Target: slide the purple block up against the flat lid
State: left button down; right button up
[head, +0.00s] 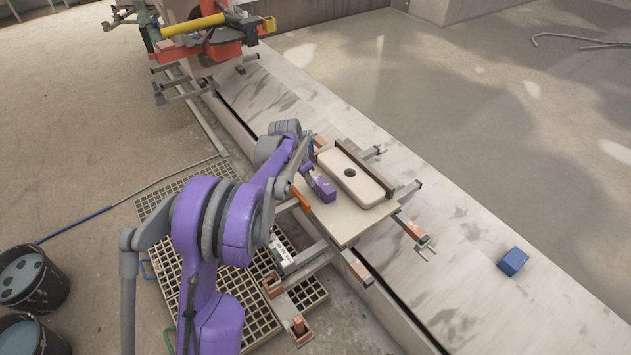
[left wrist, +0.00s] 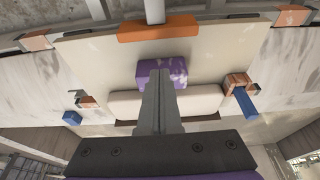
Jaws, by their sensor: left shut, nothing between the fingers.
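The flat lid (head: 368,190), a pale rounded slab with a dark round hole, lies on a beige board (head: 345,232). In the left wrist view the lid (left wrist: 205,101) shows as a pale bar behind the fingers. The purple block (head: 324,190) stands on the board beside the lid's long near side; it also shows in the left wrist view (left wrist: 178,71). Only a very narrow gap, or none, shows between block and lid; I cannot tell if they touch. My left gripper (left wrist: 158,78) is shut and empty, its fingertips at the block and hiding part of it.
An orange piece (head: 302,199) sits at the board's near edge. Clamp-like brackets (head: 412,229) stand around the board. A blue block (head: 513,261) lies apart on the ledge at right. A red and yellow machine (head: 205,40) stands at the back left. Buckets (head: 32,280) stand at left.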

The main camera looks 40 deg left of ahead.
aim_at(326, 183)
pick_arm(q)
jog(key=b+x, duration=0.1)
jog(key=x, duration=0.6)
jog(key=shift+f, duration=0.1)
jog(key=w, duration=0.2)
jog(key=w+d, duration=0.1)
jog(key=w, duration=0.2)
jog(key=shift+d, duration=0.2)
jog(key=shift+s, duration=0.1)
